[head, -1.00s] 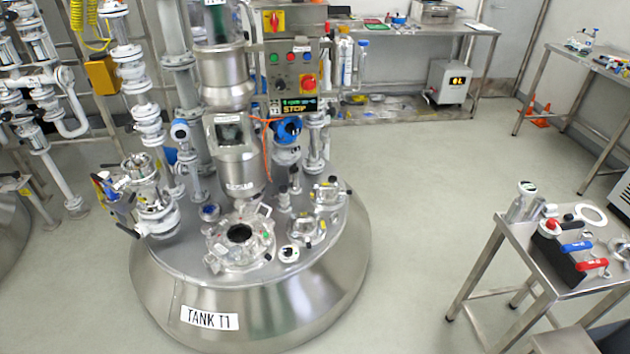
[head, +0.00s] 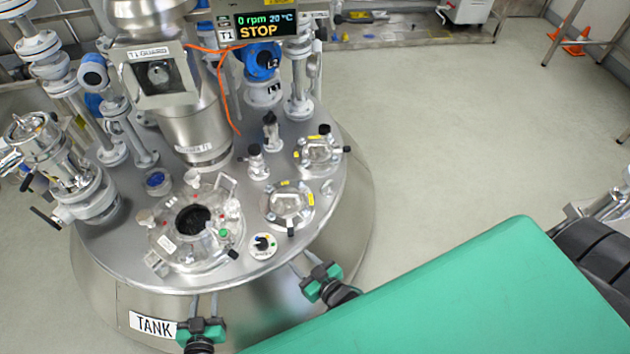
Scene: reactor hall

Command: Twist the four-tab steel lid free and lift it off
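The large round steel lid (head: 172,242) lies on the front left of the tank top, around a dark round centre. Tabs stick out at its rim, one at upper right and one at lower left; I cannot make out all four. My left gripper (head: 204,299) is low in front of the lid, near the TANK label, apart from it. My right gripper (head: 300,268) is near the tank's front edge, to the right of the lid and apart from it. Both grippers show two thin grey fingers with a gap between them and nothing held.
A smaller round port (head: 288,203) and another port (head: 320,152) stand right of the lid. A small dial (head: 262,245) sits close by. The steel guard column (head: 195,130) rises behind, with an orange cable. A valve assembly (head: 60,170) stands at left.

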